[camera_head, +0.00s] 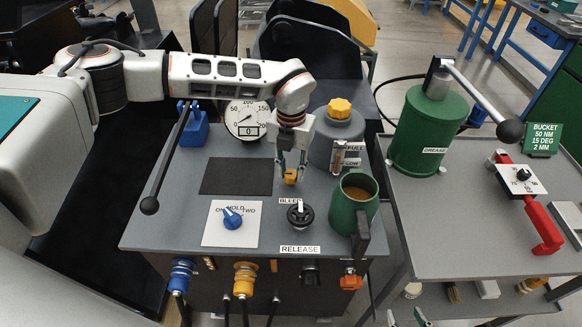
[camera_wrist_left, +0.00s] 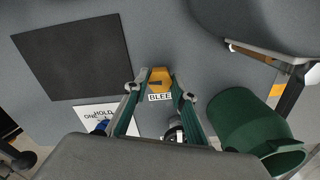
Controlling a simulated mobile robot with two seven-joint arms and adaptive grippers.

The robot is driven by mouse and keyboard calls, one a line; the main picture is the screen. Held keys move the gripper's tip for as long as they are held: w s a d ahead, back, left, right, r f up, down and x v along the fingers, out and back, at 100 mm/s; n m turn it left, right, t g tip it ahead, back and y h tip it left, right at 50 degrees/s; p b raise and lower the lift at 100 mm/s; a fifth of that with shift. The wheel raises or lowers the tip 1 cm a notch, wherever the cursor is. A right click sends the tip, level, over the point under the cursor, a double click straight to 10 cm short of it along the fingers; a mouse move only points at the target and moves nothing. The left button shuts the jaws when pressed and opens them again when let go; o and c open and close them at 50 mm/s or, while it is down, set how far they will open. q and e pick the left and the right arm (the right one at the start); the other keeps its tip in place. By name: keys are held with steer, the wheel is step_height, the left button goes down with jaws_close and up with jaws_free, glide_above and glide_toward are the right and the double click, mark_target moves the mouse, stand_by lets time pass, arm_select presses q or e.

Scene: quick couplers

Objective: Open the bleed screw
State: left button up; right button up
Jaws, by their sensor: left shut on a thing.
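The bleed screw is a yellow hexagonal head (camera_head: 291,175) on the grey bench top, just behind the BLEED label. It also shows in the left wrist view (camera_wrist_left: 160,78), between the fingertips. My left gripper (camera_head: 290,170) reaches down from above, shut on the bleed screw, with a finger on either side. The fingers hide part of the screw's sides. The tips of my right gripper (camera_head: 405,317) show at the bottom edge of the head view, apart and empty, away from the bench top.
A black release knob (camera_head: 300,214) and a green mug (camera_head: 351,210) of brown liquid stand close in front and to the right. A grey tank (camera_head: 336,140) with a yellow cap is behind. A blue selector (camera_head: 232,218) and dark mat (camera_head: 236,176) lie left.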

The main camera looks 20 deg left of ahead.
arm_select(q)
steer(key=n, duration=0.4)
steer(key=shift+s+n+p, duration=0.1)
steer(key=shift+n+p, duration=0.2)
steer(key=shift+n, duration=0.1)
steer(key=n, duration=0.4)
steer(key=shift+f+n, duration=0.1)
steer(key=shift+n, duration=0.2)
steer(key=n, duration=0.9)
steer(key=shift+p, duration=0.3)
steer(key=shift+n, duration=0.3)
steer(key=o, duration=1.1)
